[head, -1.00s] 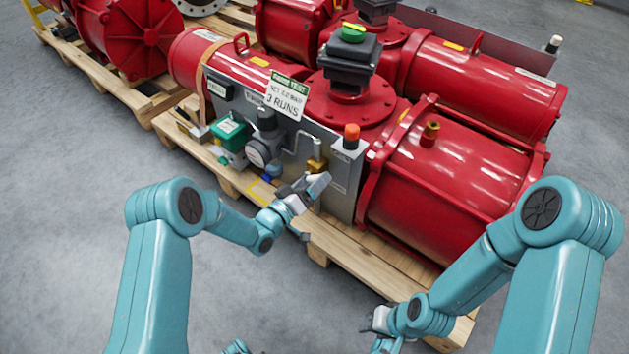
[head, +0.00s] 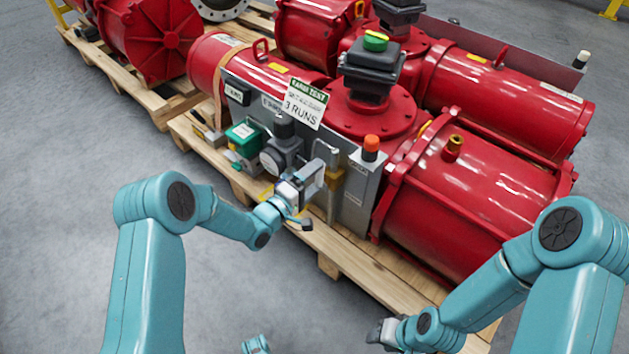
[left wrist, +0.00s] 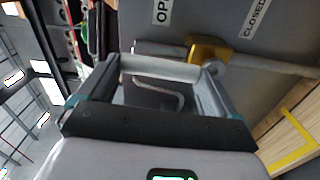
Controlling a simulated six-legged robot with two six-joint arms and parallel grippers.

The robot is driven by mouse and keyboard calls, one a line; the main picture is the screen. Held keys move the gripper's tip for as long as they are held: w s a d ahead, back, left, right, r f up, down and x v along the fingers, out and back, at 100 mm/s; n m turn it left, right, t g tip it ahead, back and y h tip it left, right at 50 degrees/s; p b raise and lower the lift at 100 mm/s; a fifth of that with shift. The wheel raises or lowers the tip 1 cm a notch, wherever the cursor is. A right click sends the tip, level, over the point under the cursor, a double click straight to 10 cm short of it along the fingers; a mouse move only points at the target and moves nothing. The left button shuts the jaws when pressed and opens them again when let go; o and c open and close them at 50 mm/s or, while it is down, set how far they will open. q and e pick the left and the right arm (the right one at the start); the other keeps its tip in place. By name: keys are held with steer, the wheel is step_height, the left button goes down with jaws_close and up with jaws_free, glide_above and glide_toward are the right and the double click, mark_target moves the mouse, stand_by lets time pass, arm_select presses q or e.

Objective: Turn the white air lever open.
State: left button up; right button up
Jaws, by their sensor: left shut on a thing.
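The white air lever (left wrist: 160,68) lies across between my left gripper's fingertips in the left wrist view. It runs beside a brass-coloured valve body (left wrist: 210,50) on the grey panel. An "OPEN" label, partly cut off, and a "CLOSED" label show on the panel above. My left gripper (head: 314,176) is shut on the lever, in front of the panel in the head view, and hides the lever there. The brass valve (head: 335,179) shows just right of it. My right gripper (head: 383,332) hangs low at the bottom right, away from the panel; its jaws are unclear.
The grey panel (head: 357,196) is fixed to a large red actuator (head: 465,195) on a wooden pallet (head: 360,268). A gauge unit (head: 282,155), a green box (head: 243,136) and an orange-topped post (head: 371,146) stand close to my left gripper. Clear floor lies in front.

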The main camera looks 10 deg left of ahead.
arm_select(q)
steer(key=shift+w+a+f, duration=0.1)
steer(key=shift+a, duration=0.1)
stand_by(0.4)
steer(key=o, duration=1.2)
steer(key=shift+c, duration=0.2)
steer(key=p+v, duration=0.4)
steer(key=v, duration=1.2)
